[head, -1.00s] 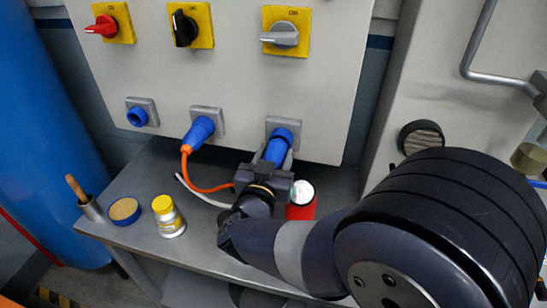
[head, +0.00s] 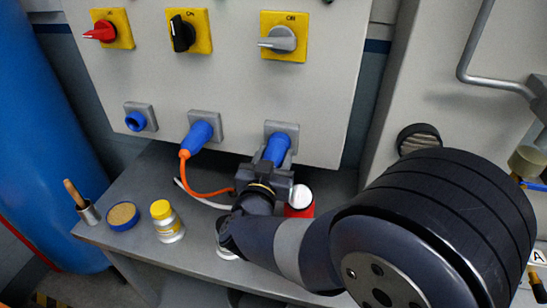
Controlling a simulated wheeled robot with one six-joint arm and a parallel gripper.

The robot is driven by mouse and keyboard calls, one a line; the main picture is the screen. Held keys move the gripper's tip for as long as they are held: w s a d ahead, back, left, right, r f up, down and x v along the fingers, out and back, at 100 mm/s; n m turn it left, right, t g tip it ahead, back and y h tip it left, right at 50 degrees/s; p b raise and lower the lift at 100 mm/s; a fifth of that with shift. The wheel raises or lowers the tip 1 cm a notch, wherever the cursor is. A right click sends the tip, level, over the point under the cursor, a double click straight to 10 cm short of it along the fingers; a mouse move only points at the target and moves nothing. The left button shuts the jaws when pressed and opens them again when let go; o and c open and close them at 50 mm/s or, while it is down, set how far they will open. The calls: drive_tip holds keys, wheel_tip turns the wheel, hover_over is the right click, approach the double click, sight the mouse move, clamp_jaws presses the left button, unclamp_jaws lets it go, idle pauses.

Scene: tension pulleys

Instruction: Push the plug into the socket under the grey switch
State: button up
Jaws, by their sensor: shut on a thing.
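The grey switch (head: 281,39) sits on a yellow plate at the upper right of the panel, its handle pointing left. The socket (head: 290,129) with a square grey plate is below it. A blue plug (head: 276,150) stands in line with this socket, its front end at the socket's face. I cannot tell how deep it sits. My gripper (head: 266,172) is shut on the plug's near end, in front of the panel. The arm and gripper hide the plug's rear and any cable from it.
A blue plug (head: 197,136) with an orange cable is in the middle socket; the left socket (head: 136,120) is empty. A yellow-capped jar (head: 167,222), a round tin (head: 123,216) and a brush cup (head: 88,212) stand left on the bench.

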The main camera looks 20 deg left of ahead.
drive_tip(key=o, duration=1.4)
drive_tip(key=shift+c, duration=0.2)
drive_tip(key=s+d+b, duration=0.1)
drive_tip(key=s, duration=0.9)
drive_tip(key=shift+s, duration=0.4)
drive_tip(key=shift+d, duration=0.1)
drive_tip(key=w, duration=0.7)
drive_tip(key=w+a+p, duration=0.1)
drive_tip(key=w, duration=0.2)
drive_tip(key=shift+w+a, duration=0.1)
drive_tip(key=shift+w, duration=0.3)
drive_tip(key=shift+s, duration=0.35)
